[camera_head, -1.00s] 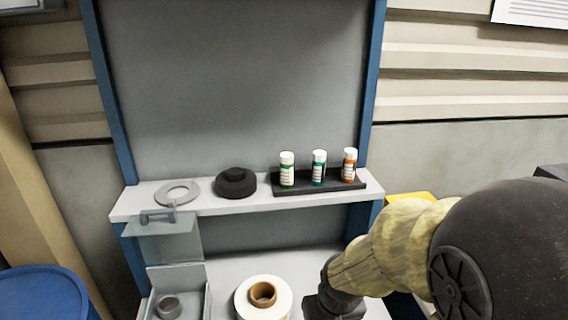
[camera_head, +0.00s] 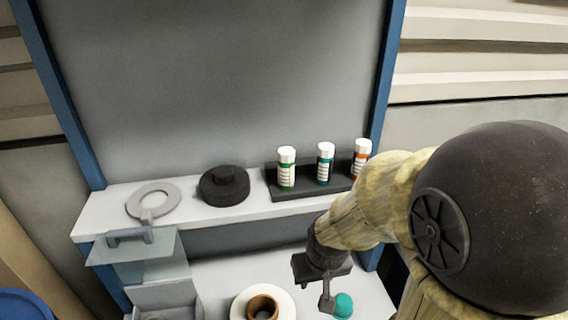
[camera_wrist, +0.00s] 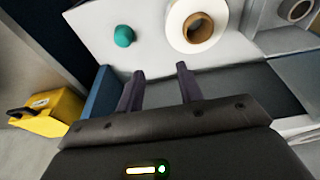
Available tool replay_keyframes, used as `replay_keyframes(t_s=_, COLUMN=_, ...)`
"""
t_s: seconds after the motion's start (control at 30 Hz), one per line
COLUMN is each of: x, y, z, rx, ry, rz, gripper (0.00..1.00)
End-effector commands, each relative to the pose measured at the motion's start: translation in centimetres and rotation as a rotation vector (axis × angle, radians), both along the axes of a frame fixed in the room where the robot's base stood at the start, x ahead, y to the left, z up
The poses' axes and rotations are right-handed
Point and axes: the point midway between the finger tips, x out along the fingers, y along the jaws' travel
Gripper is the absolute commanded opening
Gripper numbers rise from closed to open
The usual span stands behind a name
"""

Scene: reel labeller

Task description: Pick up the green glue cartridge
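The green glue cartridge (camera_head: 286,169), white-capped with a green and white label, stands upright at the left end of a black holder (camera_head: 310,191) on the upper shelf. A teal cartridge (camera_head: 325,164) and an orange cartridge (camera_head: 361,159) stand to its right in the same holder. My gripper (camera_head: 315,291) is below and in front of the shelf, over the lower worktop, apart from the cartridges. In the wrist view my gripper (camera_wrist: 160,75) has its two fingers apart with nothing between them. No cartridge shows in the wrist view.
A black round knob-like part (camera_head: 224,186) and a grey ring (camera_head: 153,200) lie left on the shelf. Below are a white roll (camera_head: 241,307), a teal ball-like object (camera_head: 343,305) and a clear-lidded box (camera_head: 135,258). A yellow case (camera_wrist: 48,113) stands at the wrist view's left.

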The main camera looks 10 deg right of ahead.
Motion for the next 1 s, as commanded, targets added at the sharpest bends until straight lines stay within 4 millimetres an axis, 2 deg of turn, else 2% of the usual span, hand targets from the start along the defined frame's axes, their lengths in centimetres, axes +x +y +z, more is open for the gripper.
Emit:
replay_keyframes(t_s=0.27, x=0.0, y=0.0, z=0.0, rx=0.0, ry=0.0, rz=0.0, gripper=0.38)
replay_keyframes(t_s=0.4, x=0.1, y=0.2, z=-0.2, rx=0.006, ry=0.007, rz=-0.009, gripper=0.66)
replay_keyframes(t_s=0.57, x=0.6, y=0.9, z=-1.6, rx=0.028, ry=0.047, rz=-0.068, gripper=0.66)
replay_keyframes(t_s=0.77, x=1.5, y=1.9, z=-5.1, rx=0.011, ry=0.116, rz=-0.223, gripper=0.66)
replay_keyframes(t_s=1.0, x=2.4, y=1.2, z=-8.7, rx=-0.129, ry=0.107, rz=-0.416, gripper=0.66)
